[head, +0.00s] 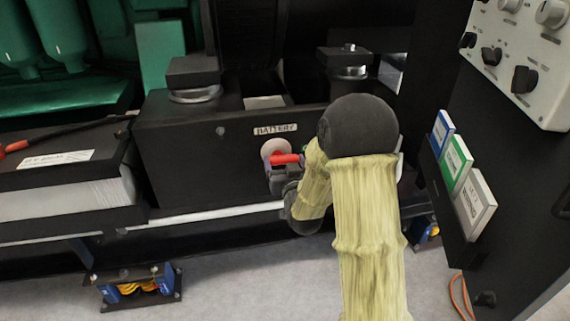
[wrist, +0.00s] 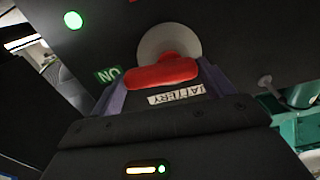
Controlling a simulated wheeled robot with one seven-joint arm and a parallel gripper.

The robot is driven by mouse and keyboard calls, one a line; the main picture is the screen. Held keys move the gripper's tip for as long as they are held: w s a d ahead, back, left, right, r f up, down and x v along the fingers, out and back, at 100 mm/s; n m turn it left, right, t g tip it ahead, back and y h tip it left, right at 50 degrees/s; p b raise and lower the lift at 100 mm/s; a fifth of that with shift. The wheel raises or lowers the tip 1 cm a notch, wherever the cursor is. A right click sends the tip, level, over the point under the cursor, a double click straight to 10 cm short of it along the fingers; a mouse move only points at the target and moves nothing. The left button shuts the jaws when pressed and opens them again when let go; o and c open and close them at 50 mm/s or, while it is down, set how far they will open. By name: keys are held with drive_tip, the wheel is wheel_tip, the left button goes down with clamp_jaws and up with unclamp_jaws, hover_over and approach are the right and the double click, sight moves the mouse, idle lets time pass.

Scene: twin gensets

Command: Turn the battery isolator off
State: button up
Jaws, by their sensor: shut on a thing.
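The battery isolator has a red handle (head: 287,159) on a pale round plate (head: 273,148), set in a dark panel just below a "BATTERY" label (head: 275,129). In the wrist view the red handle (wrist: 164,73) lies between my two finger pads, in front of the grey round plate (wrist: 168,44). My gripper (wrist: 155,80) is shut on the handle; in the head view my gripper (head: 281,168) is partly hidden by my own yellow-sleeved arm. A green "ON" label (wrist: 109,74) shows beside the handle's left end. The handle looks slightly tilted in the wrist view.
A control panel with dark knobs (head: 524,80) stands at the right, above blue, green and grey tags (head: 459,163). A battery (head: 66,200) with a red-ended cable is at the left. Mounts with blue brackets (head: 137,287) stand on the pale floor (head: 230,285).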

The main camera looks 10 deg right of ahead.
drive_tip(key=m, duration=0.2)
drive_tip(key=m+b, duration=0.1)
drive_tip(key=m, duration=0.2)
drive_tip(key=f+m+b, duration=0.1)
drive_tip(key=m, duration=0.2)
drive_tip(key=shift+a, duration=0.15)
drive_tip(key=shift+a+f+m, duration=0.1)
drive_tip(key=shift+a+m, duration=0.15)
drive_tip(key=shift+m, duration=2.05)
drive_tip(key=shift+a+m, duration=0.2)
drive_tip(key=shift+m, duration=2.1)
drive_tip(key=o, duration=0.8)
drive_tip(key=shift+c, duration=0.2)
drive_tip(key=shift+o, duration=0.9)
drive_tip(key=shift+w, duration=0.15)
drive_tip(key=shift+f, duration=0.1)
